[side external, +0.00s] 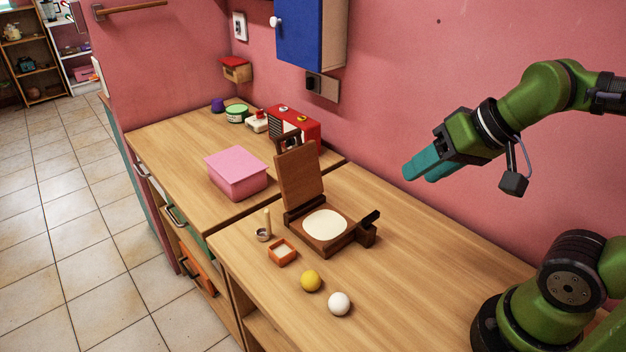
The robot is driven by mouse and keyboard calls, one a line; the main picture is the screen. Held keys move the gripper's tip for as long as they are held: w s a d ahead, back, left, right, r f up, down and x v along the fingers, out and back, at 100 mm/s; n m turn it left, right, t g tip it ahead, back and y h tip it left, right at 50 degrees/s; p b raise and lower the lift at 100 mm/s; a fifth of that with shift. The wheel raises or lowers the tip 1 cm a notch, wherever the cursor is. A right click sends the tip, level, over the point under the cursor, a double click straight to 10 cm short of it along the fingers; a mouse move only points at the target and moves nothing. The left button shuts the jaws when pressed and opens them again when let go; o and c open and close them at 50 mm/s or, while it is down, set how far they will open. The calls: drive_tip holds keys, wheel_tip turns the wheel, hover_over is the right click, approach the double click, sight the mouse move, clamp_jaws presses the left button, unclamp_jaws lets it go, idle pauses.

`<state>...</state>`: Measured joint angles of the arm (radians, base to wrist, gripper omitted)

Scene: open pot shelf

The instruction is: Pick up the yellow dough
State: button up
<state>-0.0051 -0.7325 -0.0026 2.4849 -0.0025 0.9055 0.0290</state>
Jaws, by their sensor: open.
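The yellow dough (311,281) is a small ball on the wooden counter, near its front edge. A white ball (339,304) lies just to its right and nearer the camera, close beside it. My gripper (416,174) has teal fingers and is open and empty. It is held high above the counter, up and to the right of the yellow dough, well apart from it.
A wooden press (323,236) with its lid raised holds a flat pale disc. A small orange square dish (282,252) and a metal cup with a stick (265,232) stand left of it. A pink box (237,174) and a red radio (294,124) are farther back.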

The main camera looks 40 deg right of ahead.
drive_tip(key=shift+s+f, duration=0.15)
drive_tip(key=shift+s, duration=0.05)
drive_tip(key=o, duration=0.6)
drive_tip(key=shift+c, duration=0.2)
